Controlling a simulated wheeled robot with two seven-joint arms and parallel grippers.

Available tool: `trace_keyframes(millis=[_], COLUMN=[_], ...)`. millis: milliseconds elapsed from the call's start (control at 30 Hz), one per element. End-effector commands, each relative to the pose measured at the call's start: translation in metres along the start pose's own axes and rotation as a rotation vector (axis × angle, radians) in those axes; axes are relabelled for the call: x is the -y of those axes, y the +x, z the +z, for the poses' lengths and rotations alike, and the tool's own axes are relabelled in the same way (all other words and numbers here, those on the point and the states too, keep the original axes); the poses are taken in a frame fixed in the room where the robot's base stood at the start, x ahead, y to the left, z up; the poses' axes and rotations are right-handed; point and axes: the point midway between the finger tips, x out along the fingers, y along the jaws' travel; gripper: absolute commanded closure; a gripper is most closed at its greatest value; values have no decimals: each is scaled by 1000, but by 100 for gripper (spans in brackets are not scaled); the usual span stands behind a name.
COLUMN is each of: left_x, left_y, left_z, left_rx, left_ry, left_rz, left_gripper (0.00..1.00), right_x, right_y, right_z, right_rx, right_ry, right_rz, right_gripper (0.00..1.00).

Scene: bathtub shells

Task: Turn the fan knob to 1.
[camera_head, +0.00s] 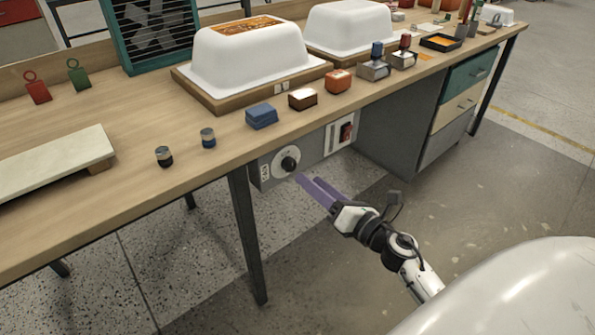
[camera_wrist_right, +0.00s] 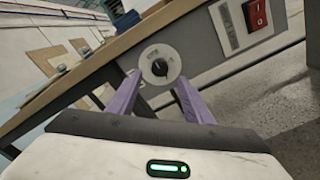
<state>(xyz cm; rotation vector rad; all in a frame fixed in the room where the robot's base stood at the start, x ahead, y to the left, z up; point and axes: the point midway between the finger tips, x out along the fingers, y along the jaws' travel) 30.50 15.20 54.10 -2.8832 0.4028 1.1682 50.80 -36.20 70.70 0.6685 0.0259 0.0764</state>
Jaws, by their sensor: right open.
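The fan knob (camera_head: 290,163) is a black round knob on a pale dial, on a grey control box (camera_head: 309,155) under the table's front edge. In the right wrist view the knob (camera_wrist_right: 160,68) sits straight ahead, between and beyond my fingers. The dial markings are too small to read. My right gripper (camera_head: 312,180) has purple fingers and is open just to the lower right of the knob. In the right wrist view its fingers (camera_wrist_right: 157,90) are spread with nothing between them, and I see no contact with the knob. My left gripper is not in view.
A red switch (camera_head: 346,132) is on the same box, right of the knob. The wooden table (camera_head: 200,175) overhangs the box, and a dark table leg (camera_head: 247,235) stands to its left. Floor in front is clear.

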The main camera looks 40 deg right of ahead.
Motion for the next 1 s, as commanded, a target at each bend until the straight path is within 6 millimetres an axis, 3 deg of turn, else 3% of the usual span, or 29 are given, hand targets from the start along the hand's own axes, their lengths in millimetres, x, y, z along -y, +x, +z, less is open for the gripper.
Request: trace_keyframes(millis=[100,300,467,733,767,1000], left_x=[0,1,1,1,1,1], left_y=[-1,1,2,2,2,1], left_z=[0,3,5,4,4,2], left_rx=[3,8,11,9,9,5], left_ry=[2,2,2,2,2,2], left_rz=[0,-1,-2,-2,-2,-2], left_gripper=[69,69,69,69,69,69], right_x=[-1,-1,0,0,0,0], right_y=[25,54,65,66,66,66], right_z=[2,0,0,0,0,0], right_rx=[2,2,0,0,0,0], right_ry=[2,4,4,5,5,5], right_rz=[1,1,0,-1,-1,-1], right_gripper=[54,54,54,54,56,95])
